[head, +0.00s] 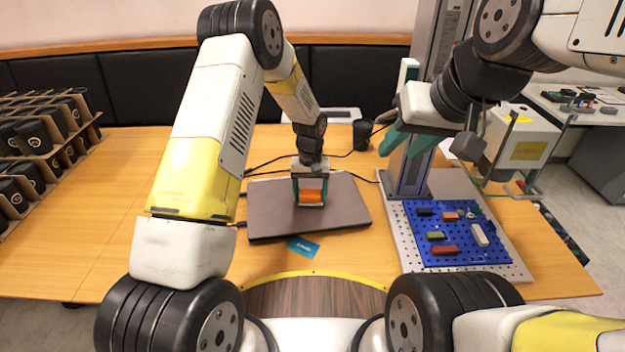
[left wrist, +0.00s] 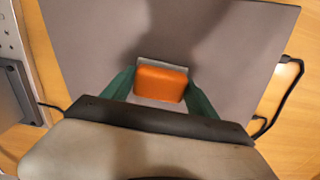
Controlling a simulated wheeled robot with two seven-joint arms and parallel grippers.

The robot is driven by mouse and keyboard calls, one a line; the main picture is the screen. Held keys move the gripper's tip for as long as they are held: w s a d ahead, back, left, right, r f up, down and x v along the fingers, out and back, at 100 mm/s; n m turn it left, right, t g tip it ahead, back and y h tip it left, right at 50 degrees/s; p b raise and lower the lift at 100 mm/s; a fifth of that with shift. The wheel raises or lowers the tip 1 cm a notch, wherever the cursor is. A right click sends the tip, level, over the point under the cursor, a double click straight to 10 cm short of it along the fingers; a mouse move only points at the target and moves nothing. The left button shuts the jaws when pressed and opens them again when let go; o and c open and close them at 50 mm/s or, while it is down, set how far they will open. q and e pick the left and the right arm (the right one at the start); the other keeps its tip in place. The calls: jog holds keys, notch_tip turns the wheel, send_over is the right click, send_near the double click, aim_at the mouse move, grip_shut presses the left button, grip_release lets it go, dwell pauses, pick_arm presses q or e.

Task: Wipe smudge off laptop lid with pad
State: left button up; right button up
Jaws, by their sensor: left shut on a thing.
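The closed grey laptop (head: 345,208) lies on the wooden table, and its lid also fills much of the left wrist view (left wrist: 235,50). My left gripper (head: 311,194) points down over the middle of the lid. Its green fingers (left wrist: 161,88) are shut on the sides of an orange pad (left wrist: 161,82) with a pale grey underside. The pad is at or just above the lid; I cannot tell if it touches. No smudge is clearly visible; a dark shadow lies on the lid beyond the pad. My right gripper (head: 400,138) hangs in the air by the marker column, away from the laptop.
A blue card (head: 303,247) lies at the laptop's front edge. Black cables run behind and left of it. A dark cup (head: 362,134) stands behind. The laser marker's perforated base (head: 407,240) with a blue plate (head: 464,258) is on the right. Racked cups (head: 35,140) fill the far left.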

pick_arm(q)
jog(key=shift+w+r, duration=0.1)
jog(key=shift+r, duration=3.3)
